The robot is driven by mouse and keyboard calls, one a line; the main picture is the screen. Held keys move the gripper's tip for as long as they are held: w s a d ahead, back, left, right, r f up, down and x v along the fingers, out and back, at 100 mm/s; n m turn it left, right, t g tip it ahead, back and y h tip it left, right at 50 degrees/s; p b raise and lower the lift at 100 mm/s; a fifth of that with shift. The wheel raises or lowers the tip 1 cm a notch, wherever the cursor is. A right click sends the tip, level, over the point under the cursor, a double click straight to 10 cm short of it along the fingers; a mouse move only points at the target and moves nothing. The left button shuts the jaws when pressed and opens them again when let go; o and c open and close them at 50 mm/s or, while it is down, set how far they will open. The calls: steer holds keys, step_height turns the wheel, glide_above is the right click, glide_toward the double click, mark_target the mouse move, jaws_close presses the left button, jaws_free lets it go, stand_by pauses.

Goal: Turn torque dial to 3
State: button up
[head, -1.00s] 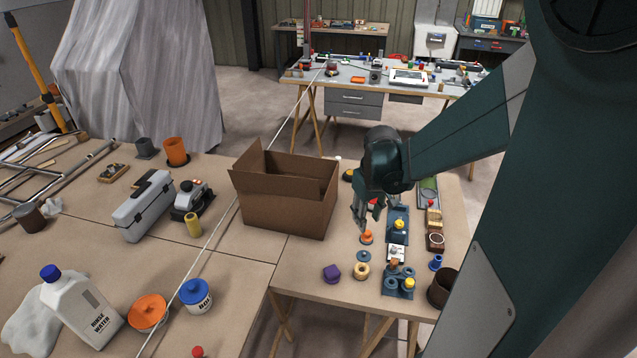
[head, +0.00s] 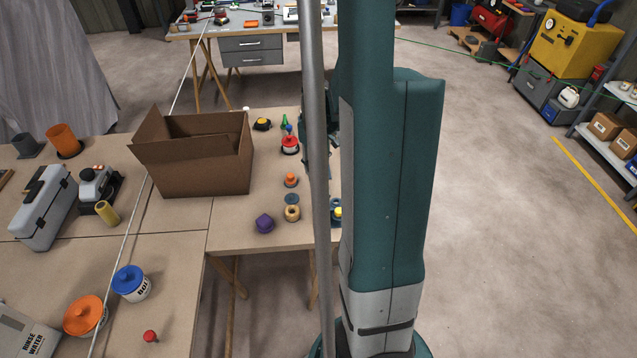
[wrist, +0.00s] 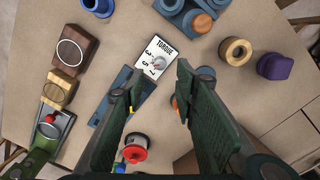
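The torque dial (wrist: 157,60) shows in the wrist view as a white plate marked TORQUE with numbers along one side. A small reddish mark shows by its knob, but the knob's setting is too small to tell. My gripper (wrist: 161,71) is open, with its two green fingers spread on either side of the plate's near end. Nothing is between the fingertips. I cannot tell whether they touch the dial. In the head view my arm and a grey pole hide the dial and the fingertips.
Near the dial are a blue block (wrist: 190,12) with an orange knob, a wooden ring (wrist: 235,51), a purple knob (wrist: 275,67), a red-topped round part (wrist: 135,152) and wooden blocks (wrist: 75,48). An open cardboard box (head: 195,180) stands left on the table.

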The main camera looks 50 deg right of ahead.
mark_target(319, 185)
steer(key=shift+f, duration=0.2)
steer(key=shift+f+b, duration=0.6)
steer(key=shift+f, duration=3.05)
steer(key=c, duration=0.9)
